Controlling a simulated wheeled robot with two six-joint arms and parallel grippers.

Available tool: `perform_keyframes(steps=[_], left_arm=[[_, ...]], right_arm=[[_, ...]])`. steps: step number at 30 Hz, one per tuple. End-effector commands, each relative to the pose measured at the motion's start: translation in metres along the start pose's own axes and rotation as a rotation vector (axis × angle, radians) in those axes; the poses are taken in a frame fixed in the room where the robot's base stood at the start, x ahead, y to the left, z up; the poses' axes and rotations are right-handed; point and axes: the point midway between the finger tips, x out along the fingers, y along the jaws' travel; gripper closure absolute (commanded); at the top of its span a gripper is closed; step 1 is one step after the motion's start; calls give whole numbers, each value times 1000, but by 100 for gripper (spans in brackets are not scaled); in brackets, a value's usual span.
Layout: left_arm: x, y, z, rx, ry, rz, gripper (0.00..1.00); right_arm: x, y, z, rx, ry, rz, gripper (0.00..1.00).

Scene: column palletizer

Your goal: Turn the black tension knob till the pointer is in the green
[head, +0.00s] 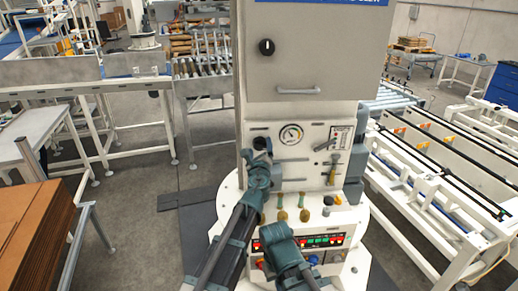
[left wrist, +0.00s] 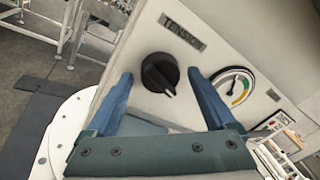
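The black tension knob (left wrist: 160,73) sits on the pale panel under a label that starts "TENSI". A light mark shows on its lower right part. My left gripper (left wrist: 161,77) is open, with one blue finger on each side of the knob and visible gaps between. In the head view my left gripper (head: 262,155) is at the panel and covers part of the knob. The round white gauge (left wrist: 235,87) is right of the knob, with a coloured arc including green; it also shows in the head view (head: 291,134). Its pointer is too small to read surely. My right gripper's fingers do not show.
Another black knob (head: 266,47) is on the grey cabinet door above, over a handle (head: 298,90). Below are several brass-coloured fittings and a lit control panel (head: 325,241). Conveyors (head: 440,170) stand to the right.

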Motion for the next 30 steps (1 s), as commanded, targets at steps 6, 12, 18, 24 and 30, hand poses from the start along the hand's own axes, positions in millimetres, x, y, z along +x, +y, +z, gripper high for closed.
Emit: perform_keyframes(steps=[6, 12, 18, 24, 30], left_arm=[[0, 0, 0, 0, 0, 0, 53], [0, 0, 0, 0, 0, 0, 89], [0, 0, 0, 14, 0, 1, 94], [0, -1, 1, 99, 5, 6, 94], [0, -1, 2, 239, 14, 13, 94]], right_arm=[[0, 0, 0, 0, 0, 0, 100], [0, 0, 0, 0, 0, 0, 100], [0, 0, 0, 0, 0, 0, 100], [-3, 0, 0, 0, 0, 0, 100], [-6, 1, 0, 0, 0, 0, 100]])
